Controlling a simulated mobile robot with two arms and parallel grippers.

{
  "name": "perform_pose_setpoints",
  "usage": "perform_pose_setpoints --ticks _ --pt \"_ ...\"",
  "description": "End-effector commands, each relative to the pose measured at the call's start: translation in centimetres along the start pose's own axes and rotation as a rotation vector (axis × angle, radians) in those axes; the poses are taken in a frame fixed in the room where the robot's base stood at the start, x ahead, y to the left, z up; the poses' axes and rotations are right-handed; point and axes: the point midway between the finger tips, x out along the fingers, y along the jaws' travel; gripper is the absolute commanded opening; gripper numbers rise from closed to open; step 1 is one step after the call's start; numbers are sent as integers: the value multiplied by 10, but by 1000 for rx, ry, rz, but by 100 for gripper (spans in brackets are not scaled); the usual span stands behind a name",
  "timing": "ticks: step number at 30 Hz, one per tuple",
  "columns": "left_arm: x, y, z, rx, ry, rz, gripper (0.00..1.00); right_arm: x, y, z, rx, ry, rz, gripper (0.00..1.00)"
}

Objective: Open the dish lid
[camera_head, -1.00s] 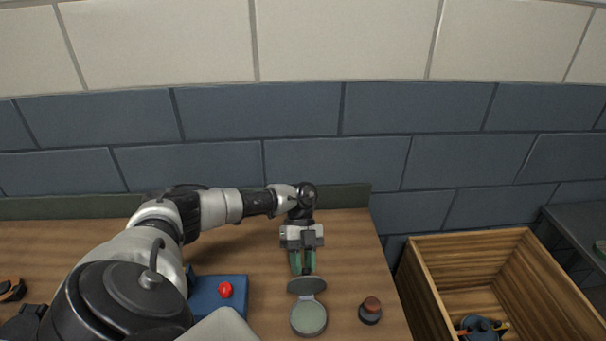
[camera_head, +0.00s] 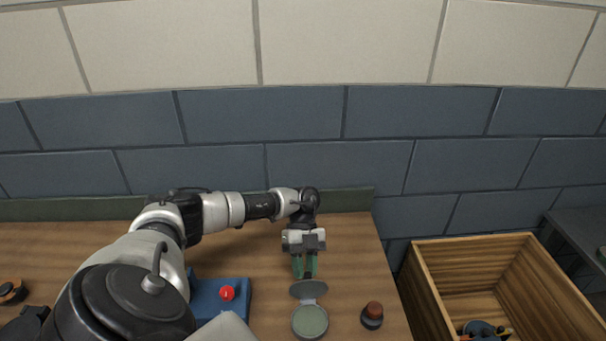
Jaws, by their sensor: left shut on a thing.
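The dish (camera_head: 310,321) is a small round grey-green piece on the wooden table, near its right end. Its dark grey lid (camera_head: 309,290) stands raised at the back of the dish, tilted away from it, so the round inside shows. My left gripper (camera_head: 305,275) reaches down just behind the lid, with its green fingers pointing at it. The fingers are shut on the lid at its far edge; a small dark part shows between them, and the exact contact is hard to see. My right gripper is not in view.
A blue box with a red button (camera_head: 227,293) sits left of the dish. A brown-topped dark knob (camera_head: 372,315) stands to its right. A wooden crate (camera_head: 424,293) with a few items is beyond the table's right edge. A tiled wall rises behind.

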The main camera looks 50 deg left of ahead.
Motion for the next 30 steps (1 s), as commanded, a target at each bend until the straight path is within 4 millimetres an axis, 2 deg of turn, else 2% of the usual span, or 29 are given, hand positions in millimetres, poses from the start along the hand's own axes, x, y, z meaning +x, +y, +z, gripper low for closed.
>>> perform_pose_setpoints --ticks 1,8,9,13,26,30 --pt "12 -2 4 -5 -3 5 0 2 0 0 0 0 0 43" --pt "12 -2 4 -5 -3 5 0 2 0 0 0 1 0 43" --pt "12 -2 4 -5 -3 5 28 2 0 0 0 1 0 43" --pt "10 -2 3 -3 -2 2 48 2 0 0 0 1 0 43" --pt "4 -2 1 -1 -1 -3 49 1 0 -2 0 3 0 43" --pt "-8 -3 3 -1 -3 -6 49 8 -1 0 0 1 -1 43"
